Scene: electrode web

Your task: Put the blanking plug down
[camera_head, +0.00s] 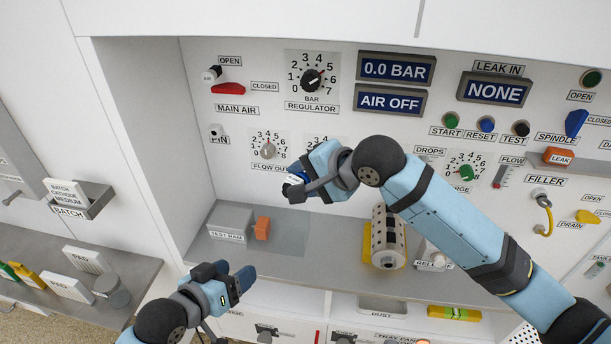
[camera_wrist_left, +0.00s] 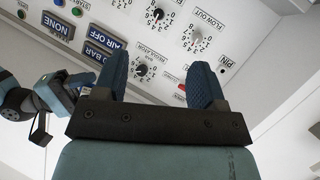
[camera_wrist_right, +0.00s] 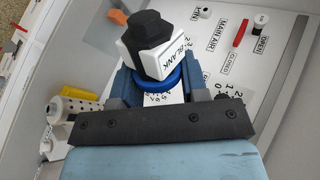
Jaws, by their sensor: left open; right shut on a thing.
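The blanking plug (camera_wrist_right: 155,50) is a white block marked BLANK with a black top and a blue ring at its base. My right gripper (camera_wrist_right: 160,84) is shut on it. In the head view the plug (camera_head: 294,179) is partly hidden by the right gripper (camera_head: 312,182), held above the shelf and in front of the panel, below the flow dials. My left gripper (camera_head: 238,278) is open and empty, low at the front of the shelf. In the left wrist view its fingers (camera_wrist_left: 158,85) are apart with nothing between them.
A grey test ram block (camera_head: 230,223) and an orange block (camera_head: 262,228) stand on the shelf (camera_head: 330,236) at left. A perforated cylinder on a yellow stand (camera_head: 386,240) is to the right. Shelf between them is clear. A batch tray (camera_head: 97,203) hangs on the left wall.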

